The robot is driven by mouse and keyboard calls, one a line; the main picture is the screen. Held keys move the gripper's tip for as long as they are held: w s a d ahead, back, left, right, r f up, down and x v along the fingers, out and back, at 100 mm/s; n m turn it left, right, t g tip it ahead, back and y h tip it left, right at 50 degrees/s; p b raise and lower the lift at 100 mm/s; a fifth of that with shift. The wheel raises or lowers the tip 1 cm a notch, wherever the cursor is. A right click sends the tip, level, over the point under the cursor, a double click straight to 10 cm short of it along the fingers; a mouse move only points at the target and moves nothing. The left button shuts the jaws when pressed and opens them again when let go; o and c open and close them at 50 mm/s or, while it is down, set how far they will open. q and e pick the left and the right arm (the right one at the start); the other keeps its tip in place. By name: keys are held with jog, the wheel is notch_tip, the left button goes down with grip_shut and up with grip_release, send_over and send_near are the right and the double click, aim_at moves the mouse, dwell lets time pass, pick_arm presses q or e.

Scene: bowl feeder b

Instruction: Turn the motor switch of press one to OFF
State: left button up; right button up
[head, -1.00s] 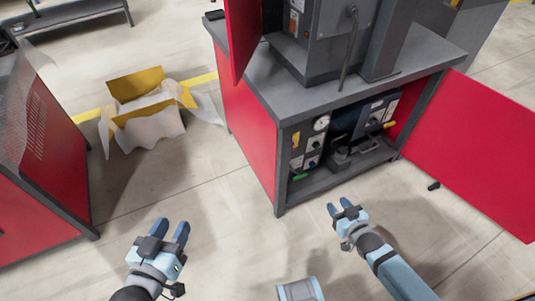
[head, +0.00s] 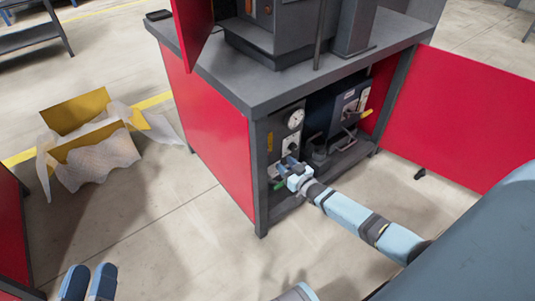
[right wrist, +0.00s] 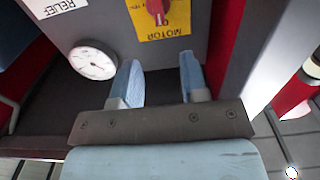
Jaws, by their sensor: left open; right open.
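The motor switch (right wrist: 156,8) is a red knob on a yellow plate (right wrist: 165,30) marked MOTOR, which appears upside down at the top edge of the right wrist view; the knob is partly cut off there. In the head view, a small yellow patch (head: 270,142) left of the gauge looks like this plate. My right gripper (head: 286,165) is open and empty at the front of the cabinet opening. In the right wrist view its fingers (right wrist: 161,82) are apart, just short of the plate. My left gripper (head: 88,281) is open and empty, low at the left.
A white pressure gauge (head: 296,118) sits on the panel inside the red cabinet (head: 208,135). The open red door (head: 470,115) stands right of my right arm. A yellow box (head: 90,145) with white wrapping lies on the floor at left.

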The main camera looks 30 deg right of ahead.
pick_arm(q)
notch_tip(320, 180, down, 6)
jog(key=g+b, duration=0.2)
jog(key=b, duration=0.1)
jog(key=shift+d+r+m, duration=0.15)
jog(key=shift+r+m, duration=0.1)
jog(key=shift+m, duration=0.05)
pick_arm(e)
jog(key=w, duration=0.9)
jog(key=shift+w+a, duration=0.25)
jog(key=shift+a, duration=0.15)
grip_shut()
